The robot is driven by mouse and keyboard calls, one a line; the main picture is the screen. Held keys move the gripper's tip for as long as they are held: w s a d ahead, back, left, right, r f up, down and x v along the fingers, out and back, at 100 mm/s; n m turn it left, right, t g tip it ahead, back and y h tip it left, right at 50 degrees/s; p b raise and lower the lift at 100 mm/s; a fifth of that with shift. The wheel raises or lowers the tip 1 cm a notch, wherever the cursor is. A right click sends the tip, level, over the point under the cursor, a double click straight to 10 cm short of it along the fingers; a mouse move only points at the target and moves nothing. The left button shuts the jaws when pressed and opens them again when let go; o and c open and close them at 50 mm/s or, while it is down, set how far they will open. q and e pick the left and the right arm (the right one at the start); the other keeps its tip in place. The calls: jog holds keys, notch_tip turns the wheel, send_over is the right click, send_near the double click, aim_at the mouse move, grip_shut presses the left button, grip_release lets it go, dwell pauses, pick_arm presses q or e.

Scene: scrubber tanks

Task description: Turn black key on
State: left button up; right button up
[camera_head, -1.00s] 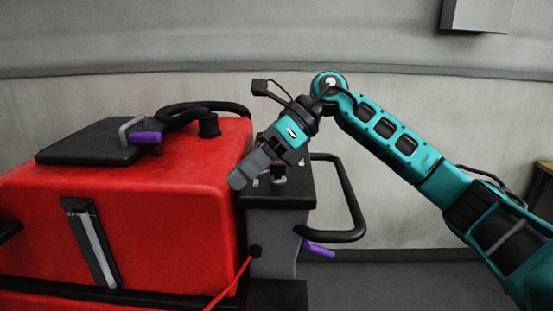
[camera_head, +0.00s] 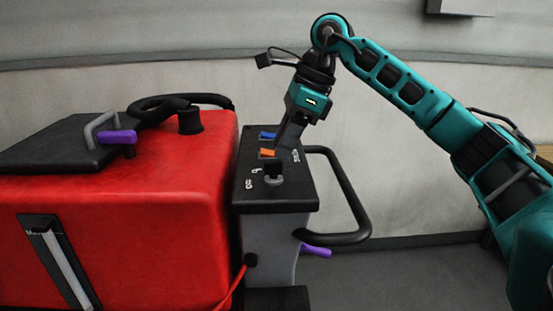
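The black key (camera_head: 273,171) stands up from the black control panel (camera_head: 277,196) at the right end of the red scrubber, close to the panel's near edge. My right gripper (camera_head: 283,146) points down over the panel, just behind the key and apart from it in the picture. Its fingers overlap one another from this side, so the gap between them does not show. An orange switch (camera_head: 267,153) and a blue switch (camera_head: 267,135) lie by the fingertips. My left gripper is out of view.
The red tank (camera_head: 150,220) fills the left side, with a black lid (camera_head: 50,145) and a purple lever (camera_head: 117,137) on top. A black handle loop (camera_head: 350,200) sticks out right of the panel, with a purple lever (camera_head: 316,250) below. Floor to the right is clear.

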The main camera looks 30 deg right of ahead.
aim_at(275, 161)
jog(key=shift+x, duration=1.95)
jog(key=shift+c, duration=0.3)
grip_shut()
